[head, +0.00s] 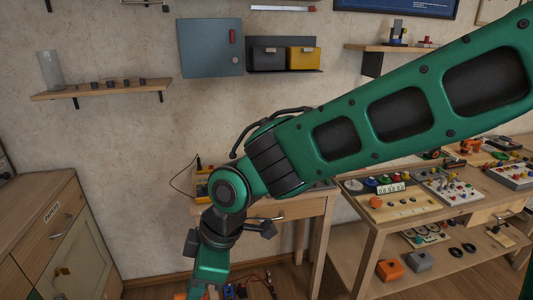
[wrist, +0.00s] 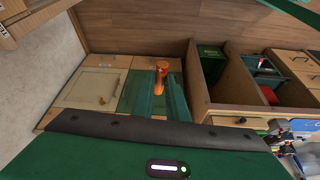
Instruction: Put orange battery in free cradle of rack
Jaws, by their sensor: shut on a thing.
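The orange battery (wrist: 161,68) is an orange cylinder between the two green fingers of my gripper (wrist: 158,98) in the wrist view. My gripper is shut on it and holds it, with its orange end showing between the fingers. In the head view my arm hangs down at the lower left and the fingers are cut off by the bottom edge. A small patch of orange shows there, but I cannot tell if it is the battery. I cannot make out the rack or its free cradle in either view.
A small wooden table (head: 290,208) stands behind my arm, partly hidden. A workbench (head: 365,225) with panels stands at the right, and a wooden cabinet (head: 45,235) at the left. The wrist view shows open wooden bins (wrist: 228,100) at the right.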

